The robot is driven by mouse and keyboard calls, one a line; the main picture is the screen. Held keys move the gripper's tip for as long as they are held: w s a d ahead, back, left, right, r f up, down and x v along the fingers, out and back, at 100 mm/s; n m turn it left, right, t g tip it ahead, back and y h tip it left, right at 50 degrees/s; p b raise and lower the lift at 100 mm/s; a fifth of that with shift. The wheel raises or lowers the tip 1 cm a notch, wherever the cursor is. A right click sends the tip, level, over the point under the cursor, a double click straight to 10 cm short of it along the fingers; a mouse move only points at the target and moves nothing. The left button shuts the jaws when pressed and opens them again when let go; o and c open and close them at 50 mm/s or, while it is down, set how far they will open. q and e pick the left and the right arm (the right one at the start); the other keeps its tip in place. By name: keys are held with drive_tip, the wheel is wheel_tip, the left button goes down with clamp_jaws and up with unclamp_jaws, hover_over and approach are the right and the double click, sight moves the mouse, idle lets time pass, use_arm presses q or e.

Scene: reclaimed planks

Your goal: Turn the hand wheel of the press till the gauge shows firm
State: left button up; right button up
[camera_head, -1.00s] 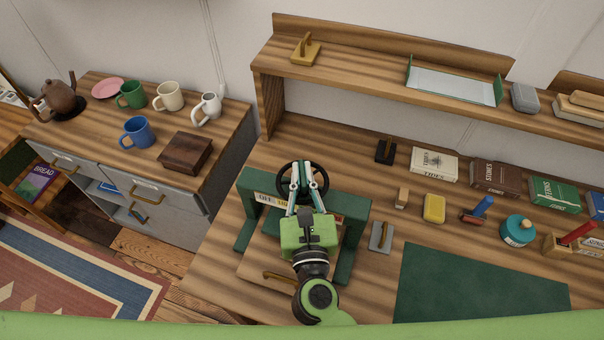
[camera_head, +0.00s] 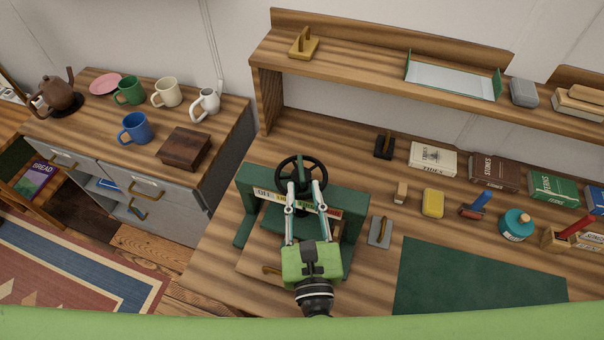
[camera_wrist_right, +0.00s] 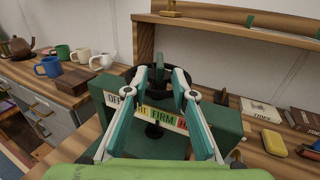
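The green press (camera_head: 345,200) stands on the bench with a black hand wheel (camera_head: 323,166) on top. My right gripper (camera_head: 303,184) is at the near side of the wheel, fingers apart, with nothing seen gripped. In the right wrist view its fingertips (camera_wrist_right: 160,74) lie in front of the wheel (camera_wrist_right: 132,75), on either side of its middle; contact is unclear. The gauge strip (camera_wrist_right: 168,117) reads OFF, a yellow part mostly hidden, a green FIRM, and a red part cut off by a finger. A dark stem stands before the strip near the yellow-green border; I cannot tell whether it is the pointer. My left gripper is out of view.
A grey block with a handle (camera_head: 380,231) and a green mat (camera_head: 455,275) lie right of the press. A small wooden block (camera_head: 401,192) and a yellow block (camera_head: 433,203) are behind them. A shelf (camera_head: 370,70) runs above the bench. Mugs stand on the left cabinet.

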drive_tip(key=s, duration=0.5)
drive_tip(key=shift+s+d, duration=0.2)
drive_tip(key=shift+s, duration=0.1)
idle(0.9)
